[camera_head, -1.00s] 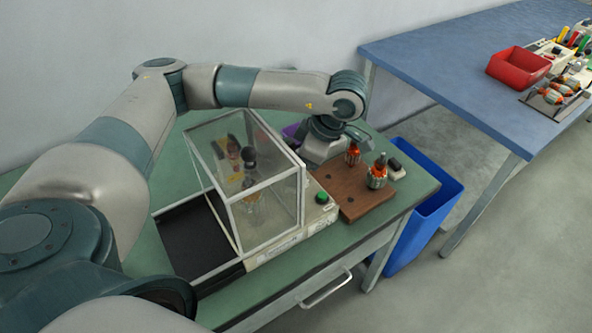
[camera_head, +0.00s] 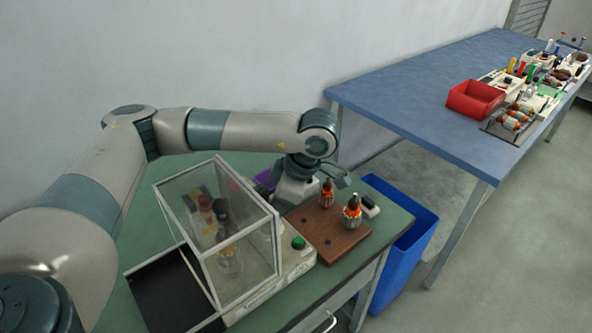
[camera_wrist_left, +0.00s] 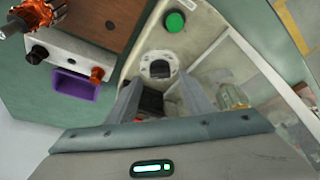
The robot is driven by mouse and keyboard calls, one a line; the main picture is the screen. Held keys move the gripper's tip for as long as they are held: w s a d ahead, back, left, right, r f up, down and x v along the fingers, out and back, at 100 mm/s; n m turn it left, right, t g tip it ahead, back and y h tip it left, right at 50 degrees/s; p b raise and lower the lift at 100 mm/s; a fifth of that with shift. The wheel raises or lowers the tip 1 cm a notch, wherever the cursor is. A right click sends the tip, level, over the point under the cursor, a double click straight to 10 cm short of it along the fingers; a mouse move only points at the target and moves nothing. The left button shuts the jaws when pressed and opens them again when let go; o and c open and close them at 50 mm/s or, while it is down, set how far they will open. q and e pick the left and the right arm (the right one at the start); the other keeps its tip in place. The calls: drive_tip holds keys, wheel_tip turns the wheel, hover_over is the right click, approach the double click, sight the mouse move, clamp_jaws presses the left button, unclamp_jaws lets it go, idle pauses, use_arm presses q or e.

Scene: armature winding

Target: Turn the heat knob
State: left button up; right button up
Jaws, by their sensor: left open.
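In the left wrist view a black knob (camera_wrist_left: 38,54) sits on a white box (camera_wrist_left: 66,53) at the upper left. I cannot read a label that marks it as the heat knob. My left gripper (camera_wrist_left: 160,82) is open, its two fingers apart with nothing gripped. It is to the right of the black knob and apart from it. Ahead of its fingers is a round fitting with a dark centre (camera_wrist_left: 158,66) on the pale machine base. In the head view my left wrist is over the back of the green bench; its fingertips are hard to make out. My right gripper is not in view.
A clear guarded enclosure (camera_head: 250,262) and green button (camera_head: 299,243) are on the machine. A wooden board (camera_head: 330,238) holds two copper-wound armatures. A purple tray (camera_wrist_left: 76,85) is by the white box. A blue bin (camera_head: 408,243) stands beside the bench; a blue table (camera_head: 410,95) is beyond.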

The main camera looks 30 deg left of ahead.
use_arm(q)
drive_tip(key=b+v, duration=0.1)
drive_tip(key=v, duration=1.4)
drive_tip(key=shift+d+r, duration=0.15)
drive_tip(key=shift+r, duration=0.05)
drive_tip(key=shift+r, duration=0.1)
